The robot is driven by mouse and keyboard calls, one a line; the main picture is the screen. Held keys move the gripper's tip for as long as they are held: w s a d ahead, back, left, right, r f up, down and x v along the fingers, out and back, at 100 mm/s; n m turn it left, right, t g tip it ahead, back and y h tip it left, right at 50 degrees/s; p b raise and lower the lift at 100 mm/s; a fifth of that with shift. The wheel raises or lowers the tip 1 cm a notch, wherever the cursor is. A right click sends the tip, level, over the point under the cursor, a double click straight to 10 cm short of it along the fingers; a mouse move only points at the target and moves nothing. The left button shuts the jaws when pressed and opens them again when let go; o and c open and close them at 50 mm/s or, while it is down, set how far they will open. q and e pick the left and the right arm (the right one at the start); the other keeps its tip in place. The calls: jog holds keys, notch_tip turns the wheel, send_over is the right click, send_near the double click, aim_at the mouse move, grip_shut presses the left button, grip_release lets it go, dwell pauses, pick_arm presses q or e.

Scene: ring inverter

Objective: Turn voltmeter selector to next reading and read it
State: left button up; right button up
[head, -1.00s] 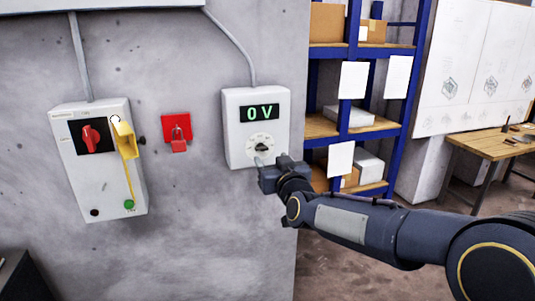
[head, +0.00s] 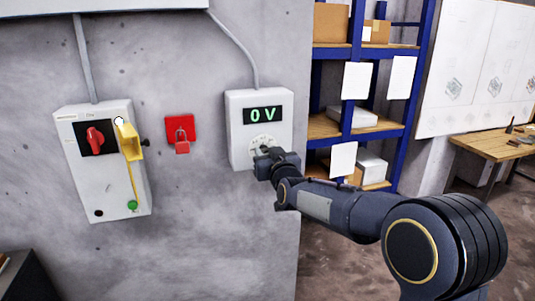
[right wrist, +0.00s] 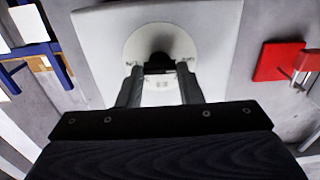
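The white voltmeter box (head: 238,130) hangs on the grey wall, and its display (head: 263,115) reads "0 V" in green. Below the display is a round dial, now mostly hidden by my right gripper (head: 265,153). In the right wrist view the pale dial plate (right wrist: 135,45) carries a black selector knob (right wrist: 159,62). There my right gripper (right wrist: 160,82) has its two fingers apart, one on each side of the knob's line, with a gap between. I cannot tell whether they touch the knob. My left gripper is not in view.
Left of the voltmeter are a red padlock station (head: 181,128) and a white switch box (head: 95,175) with a red rotary switch (head: 95,138) and yellow tag (head: 130,142). Blue shelving (head: 352,60) with boxes stands to the right. A conduit (head: 240,45) runs into the voltmeter's top.

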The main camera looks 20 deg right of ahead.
jog(key=c, duration=0.4)
jog(key=shift+f+m+b, duration=0.2)
jog(key=shift+m+b, duration=1.2)
jog(key=m+b, duration=0.1)
jog(key=m, duration=0.2)
jog(key=shift+d+b, duration=0.1)
jog(key=shift+b, duration=0.25)
jog(key=shift+m+b, duration=0.5)
jog(key=shift+m, duration=0.9)
jog(key=o, duration=1)
jog(key=shift+r, duration=0.1)
jog(key=shift+s, duration=0.1)
